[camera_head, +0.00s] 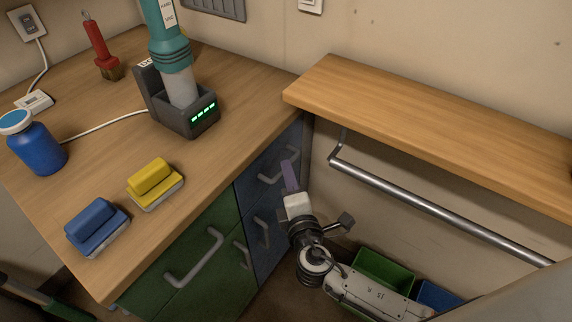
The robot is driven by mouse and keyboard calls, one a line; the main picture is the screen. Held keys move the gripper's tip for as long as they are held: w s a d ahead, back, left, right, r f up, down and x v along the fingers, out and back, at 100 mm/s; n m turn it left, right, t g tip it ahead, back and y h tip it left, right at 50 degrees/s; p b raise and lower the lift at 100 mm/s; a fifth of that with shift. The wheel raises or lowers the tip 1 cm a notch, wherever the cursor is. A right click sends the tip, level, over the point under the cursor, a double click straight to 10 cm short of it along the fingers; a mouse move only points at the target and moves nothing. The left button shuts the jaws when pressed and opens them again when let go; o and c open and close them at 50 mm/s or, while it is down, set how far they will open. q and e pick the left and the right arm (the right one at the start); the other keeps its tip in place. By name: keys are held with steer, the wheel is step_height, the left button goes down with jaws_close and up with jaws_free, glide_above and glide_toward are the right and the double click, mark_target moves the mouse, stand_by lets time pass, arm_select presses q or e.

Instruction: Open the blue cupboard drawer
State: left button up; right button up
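The blue cupboard (268,262) stands under the right end of the wooden worktop, beside the green cupboard. Its upper front, the blue drawer (258,180), has a grey bar handle (270,181) and looks closed, flush with the cupboard. A second handle (262,233) sits on the blue front below. My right gripper (290,178) reaches up from the lower right. Its purple fingertip part is just right of the drawer handle in the picture; whether they touch is unclear. The finger gap does not show. My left gripper is not in view.
The green cupboard (205,235) with handles is on the left. The worktop (110,150) holds a blue bottle (38,150), two brushes or sponges, and a charging vacuum (180,85). A wooden shelf (430,110) with a metal rail (430,205) is right. Green (382,272) and blue bins stand below.

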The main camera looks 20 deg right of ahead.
steer(key=shift+w+d+f, duration=0.15)
steer(key=shift+w, duration=0.7)
steer(key=shift+w+d+f, duration=0.1)
steer(key=shift+w, duration=0.75)
jaws_close()
